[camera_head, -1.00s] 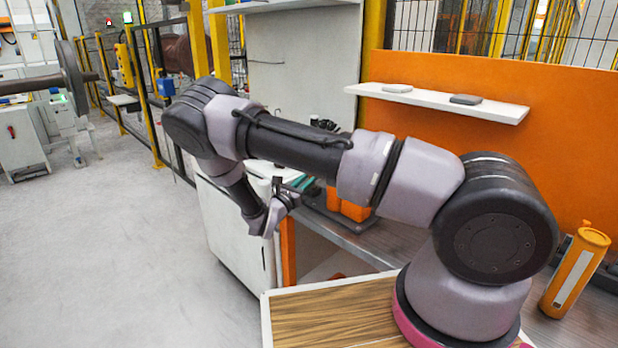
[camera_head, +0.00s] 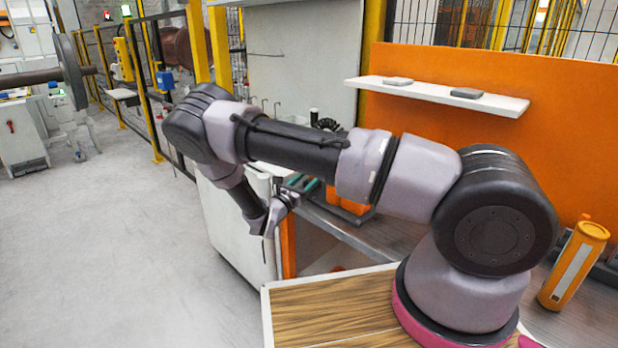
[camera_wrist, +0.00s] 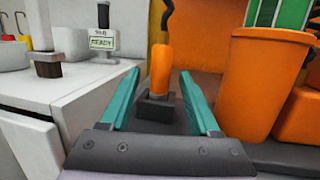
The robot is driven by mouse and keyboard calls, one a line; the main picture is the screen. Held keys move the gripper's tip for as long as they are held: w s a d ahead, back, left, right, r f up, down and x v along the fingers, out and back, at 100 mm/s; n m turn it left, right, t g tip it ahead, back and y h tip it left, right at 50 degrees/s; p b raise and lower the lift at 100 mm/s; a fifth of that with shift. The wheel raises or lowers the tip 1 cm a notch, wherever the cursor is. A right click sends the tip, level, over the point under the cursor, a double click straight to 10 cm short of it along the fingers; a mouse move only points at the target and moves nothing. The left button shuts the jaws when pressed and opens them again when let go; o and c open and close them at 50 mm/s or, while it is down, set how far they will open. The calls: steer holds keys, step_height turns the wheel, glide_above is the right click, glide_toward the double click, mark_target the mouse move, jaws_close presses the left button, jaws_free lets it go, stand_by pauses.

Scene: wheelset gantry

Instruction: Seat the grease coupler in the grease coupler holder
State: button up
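My gripper (camera_wrist: 159,73) shows in the wrist view with two teal fingers spread apart and nothing clasped. Beyond and between them, an upright orange handle-like part (camera_wrist: 160,68) with a black hose on top stands in a dark block (camera_wrist: 155,108) on the bench. It may be the grease coupler in its holder, but I cannot tell for sure. The fingers look clear of it. In the head view my wrist hangs over the bench's left end, and the arm hides much of that area.
An orange bin (camera_wrist: 262,80) with green contents stands close on the right. A white cabinet (camera_wrist: 25,100) with a small READY display (camera_wrist: 102,40) is on the left. An orange cylinder (camera_head: 574,265) stands at the bench's right. A white shelf (camera_head: 500,103) hangs above; the left floor is open.

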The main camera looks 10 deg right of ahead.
steer(key=v, duration=1)
steer(key=shift+s+a, duration=0.25)
steer(key=shift+s, duration=0.05)
